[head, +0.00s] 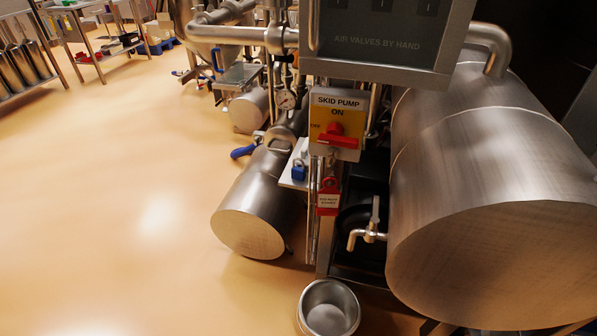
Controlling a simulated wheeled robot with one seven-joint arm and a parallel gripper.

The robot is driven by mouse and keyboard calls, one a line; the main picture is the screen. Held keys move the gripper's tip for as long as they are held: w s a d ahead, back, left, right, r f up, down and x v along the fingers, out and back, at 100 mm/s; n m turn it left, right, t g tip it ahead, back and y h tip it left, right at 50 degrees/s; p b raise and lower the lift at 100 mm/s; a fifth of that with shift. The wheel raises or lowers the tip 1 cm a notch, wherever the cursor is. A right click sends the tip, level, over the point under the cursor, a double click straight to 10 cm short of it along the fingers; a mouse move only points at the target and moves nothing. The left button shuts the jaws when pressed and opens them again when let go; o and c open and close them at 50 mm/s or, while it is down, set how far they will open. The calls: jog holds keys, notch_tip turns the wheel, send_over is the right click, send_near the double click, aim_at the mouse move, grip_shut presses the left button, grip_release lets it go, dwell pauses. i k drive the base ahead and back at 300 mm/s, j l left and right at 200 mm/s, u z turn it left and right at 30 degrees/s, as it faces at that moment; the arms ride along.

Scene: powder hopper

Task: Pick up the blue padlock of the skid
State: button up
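The blue padlock (298,171) sits on a small pale shelf (294,181) on the skid, left of the upright posts and below the pump switch. The pump switch (337,124) is a yellow and white panel reading "SKID PUMP ON" with a red handle (338,140) lying level. A red padlock or tag (328,196) with a white label hangs below the switch. My gripper is not in this view.
A large steel tank (490,190) fills the right side. A steel cylinder (253,205) lies left of the shelf, with a blue handle (243,151) above it. A steel bowl (328,308) stands on the floor in front. The floor (120,210) at left is clear.

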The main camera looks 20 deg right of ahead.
aim_at(297, 173)
jog(key=i+j+u, duration=0.35)
jog(key=i+j, duration=0.25)
jog(key=i+j+u, duration=0.1)
jog(key=i+j, duration=0.15)
jog(key=i, duration=0.25)
